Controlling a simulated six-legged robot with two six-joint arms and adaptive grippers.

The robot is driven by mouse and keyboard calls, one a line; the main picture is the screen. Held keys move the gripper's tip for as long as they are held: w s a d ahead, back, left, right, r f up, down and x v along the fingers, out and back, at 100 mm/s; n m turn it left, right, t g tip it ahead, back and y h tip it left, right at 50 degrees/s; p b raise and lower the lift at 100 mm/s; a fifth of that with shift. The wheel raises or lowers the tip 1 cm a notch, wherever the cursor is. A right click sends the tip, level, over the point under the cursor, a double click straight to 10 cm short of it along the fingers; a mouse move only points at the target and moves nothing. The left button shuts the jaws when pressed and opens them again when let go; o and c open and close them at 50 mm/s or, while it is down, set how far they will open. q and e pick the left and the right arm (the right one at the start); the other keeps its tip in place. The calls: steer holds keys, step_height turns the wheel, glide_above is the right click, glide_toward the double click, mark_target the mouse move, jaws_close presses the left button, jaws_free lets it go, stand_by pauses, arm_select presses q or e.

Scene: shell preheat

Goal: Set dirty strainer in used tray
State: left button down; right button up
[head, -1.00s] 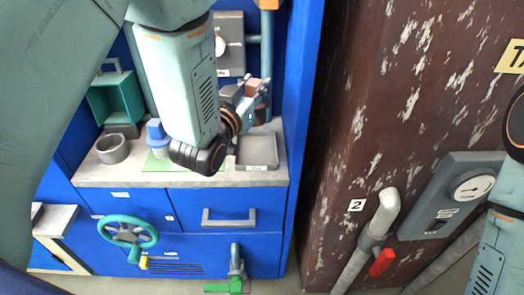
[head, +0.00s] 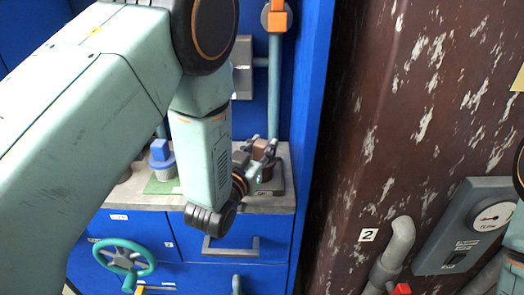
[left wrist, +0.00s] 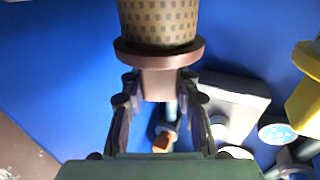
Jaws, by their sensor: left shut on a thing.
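The strainer (left wrist: 160,22) shows in the left wrist view as a brown mesh basket with a darker rim and a block-like grip. My left gripper (left wrist: 160,88) is shut on that grip, with the basket beyond its fingertips. In the head view my left gripper (head: 262,160) and the brown strainer (head: 261,148) are over the used tray (head: 276,187) at the counter's right end. My wrist hides part of the tray. I cannot tell whether the strainer touches it. My right gripper is out of view.
A blue-topped piece (head: 160,156) stands on a green mat (head: 160,186) left of my wrist. A teal valve wheel (head: 124,256) and a drawer handle (head: 232,246) are below the counter. A pipe (head: 274,80) rises behind the tray. A rusty wall (head: 400,130) stands right.

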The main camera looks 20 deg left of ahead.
arm_select(q)
steer(key=shift+w, duration=0.15)
steer(key=shift+f, duration=0.1)
steer(key=c, duration=1)
jaws_free()
steer(key=shift+f, duration=0.1)
steer(key=shift+s+r, duration=0.2)
steer(key=shift+s, duration=0.05)
steer(key=s+a+p, duration=0.1)
steer(key=s+p, duration=0.1)
steer(key=s, duration=0.9)
steer(key=shift+s+a, duration=0.15)
steer(key=shift+s, duration=0.2)
